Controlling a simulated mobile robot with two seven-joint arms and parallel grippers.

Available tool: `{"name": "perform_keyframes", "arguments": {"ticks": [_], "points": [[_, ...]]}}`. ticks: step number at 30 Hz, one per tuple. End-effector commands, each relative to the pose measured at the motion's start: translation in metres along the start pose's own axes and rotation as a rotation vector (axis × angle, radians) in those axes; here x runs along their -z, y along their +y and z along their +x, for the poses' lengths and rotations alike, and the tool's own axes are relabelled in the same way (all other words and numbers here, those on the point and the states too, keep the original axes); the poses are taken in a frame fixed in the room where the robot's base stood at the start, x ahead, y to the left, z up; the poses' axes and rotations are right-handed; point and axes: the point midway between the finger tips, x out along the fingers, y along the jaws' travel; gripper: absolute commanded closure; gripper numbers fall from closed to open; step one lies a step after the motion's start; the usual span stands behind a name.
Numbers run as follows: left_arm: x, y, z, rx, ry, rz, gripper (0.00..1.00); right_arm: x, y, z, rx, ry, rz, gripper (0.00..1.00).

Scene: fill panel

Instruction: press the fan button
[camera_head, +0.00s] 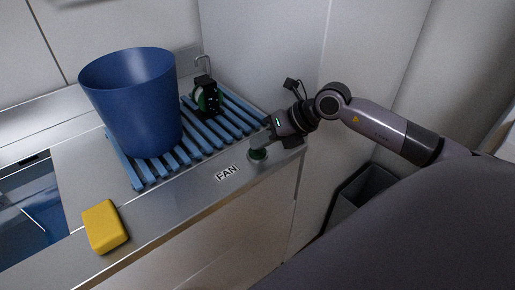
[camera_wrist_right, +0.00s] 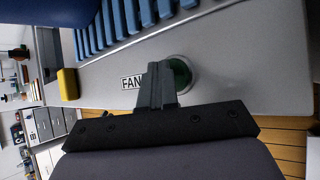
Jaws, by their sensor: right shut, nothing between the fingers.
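The fan button (camera_head: 258,154) is a round green button in a metal ring near the counter's front right corner. It also shows in the right wrist view (camera_wrist_right: 182,72), partly hidden behind my fingers. The FAN label (camera_head: 227,173) lies beside it on the counter. My right gripper (camera_head: 259,142) is shut and empty, with its fingertips at the button. I cannot tell whether the tips touch it. In the right wrist view the shut fingers (camera_wrist_right: 157,84) overlap the button's left edge. My left gripper is not in view.
A blue bucket (camera_head: 133,105) stands on a blue slatted rack (camera_head: 222,126), with a dark green round device (camera_head: 207,98) behind. A yellow sponge (camera_head: 104,226) lies at the front left, near the sink (camera_head: 28,215). A dark bin (camera_head: 358,192) stands on the floor at right.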

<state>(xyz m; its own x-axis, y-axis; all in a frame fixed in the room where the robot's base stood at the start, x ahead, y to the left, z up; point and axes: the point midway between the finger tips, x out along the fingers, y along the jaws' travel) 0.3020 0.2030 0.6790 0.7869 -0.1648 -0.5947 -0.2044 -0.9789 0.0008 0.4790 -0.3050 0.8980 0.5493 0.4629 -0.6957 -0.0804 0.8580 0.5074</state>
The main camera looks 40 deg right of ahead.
Motion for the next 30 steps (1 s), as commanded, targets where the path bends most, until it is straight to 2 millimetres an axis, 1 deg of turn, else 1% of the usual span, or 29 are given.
{"name": "perform_keyframes", "arguments": {"ticks": [6, 15, 26, 30], "points": [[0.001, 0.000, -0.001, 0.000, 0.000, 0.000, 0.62, 0.000, 0.000, 0.000, 0.001, 0.002, 0.001, 1.00], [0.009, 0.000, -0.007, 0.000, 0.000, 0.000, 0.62, -0.007, 0.007, -0.011, 0.001, 0.002, 0.000, 1.00], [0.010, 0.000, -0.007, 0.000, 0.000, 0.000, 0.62, -0.008, 0.008, -0.011, 0.001, 0.002, 0.000, 1.00], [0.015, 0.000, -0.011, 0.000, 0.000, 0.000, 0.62, -0.013, 0.013, -0.018, 0.001, 0.001, -0.001, 1.00]]}}
